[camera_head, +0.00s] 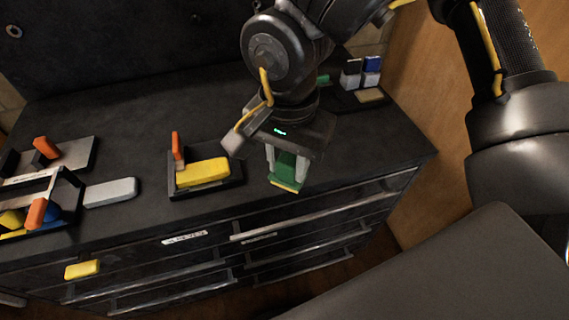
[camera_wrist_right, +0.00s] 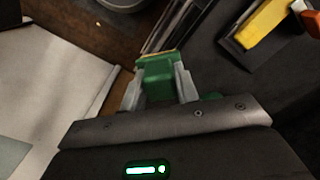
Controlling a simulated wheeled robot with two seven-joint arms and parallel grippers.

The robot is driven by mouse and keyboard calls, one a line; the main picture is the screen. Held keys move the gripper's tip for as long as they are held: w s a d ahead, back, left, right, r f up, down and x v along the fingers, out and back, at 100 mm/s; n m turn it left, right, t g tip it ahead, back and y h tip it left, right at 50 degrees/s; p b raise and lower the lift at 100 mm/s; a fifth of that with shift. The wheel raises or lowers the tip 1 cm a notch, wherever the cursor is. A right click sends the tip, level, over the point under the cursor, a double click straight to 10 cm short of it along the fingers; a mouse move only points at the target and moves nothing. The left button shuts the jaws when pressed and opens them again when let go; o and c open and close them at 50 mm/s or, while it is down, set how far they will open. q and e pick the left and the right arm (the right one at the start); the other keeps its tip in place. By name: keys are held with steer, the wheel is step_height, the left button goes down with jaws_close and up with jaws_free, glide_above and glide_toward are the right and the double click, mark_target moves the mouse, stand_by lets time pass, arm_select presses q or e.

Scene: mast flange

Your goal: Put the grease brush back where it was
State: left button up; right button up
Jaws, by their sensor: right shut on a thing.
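My right gripper (camera_head: 286,168) is shut on a green block (camera_head: 284,182) with a yellow-tan strip along its lower edge. This may be the grease brush; its shape does not make that certain. It is held in front of the cabinet top's front edge, right of a small black tray (camera_head: 207,190). In the right wrist view the green block (camera_wrist_right: 158,82) sits between the two grey fingers, its tan edge at the far end. More green shows behind the right finger. My left gripper is not in view.
The tray holds a yellow block (camera_head: 203,172) and an upright orange piece (camera_head: 175,145). A grey block (camera_head: 111,192) and loaded black holders (camera_head: 75,180) lie left. White and blue blocks (camera_head: 371,66) stand at the back right. Drawer handles (camera_head: 310,215) project below.

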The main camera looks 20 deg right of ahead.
steer(key=shift+a, duration=0.1)
steer(key=w+d+f+p, duration=0.1)
steer(key=w+f, duration=0.2)
steer(key=w, duration=0.1)
steer(key=w+d+f+p, duration=0.1)
steer(key=w+d+f, duration=0.1)
steer(key=w+f, duration=0.1)
steer(key=w+d+f+p, duration=0.1)
steer(key=w+f, duration=0.2)
steer(key=w, duration=0.2)
steer(key=shift+w+d, duration=0.25)
steer(key=shift+d, duration=0.15)
steer(key=f, duration=0.1)
steer(key=f+p, duration=0.1)
steer(key=f, duration=0.1)
steer(key=shift+w+d+f+p, duration=0.2)
steer(key=shift+w+f+p, duration=0.15)
steer(key=shift+f+p, duration=0.05)
steer(key=shift+f, duration=0.1)
steer(key=shift+s+f, duration=0.1)
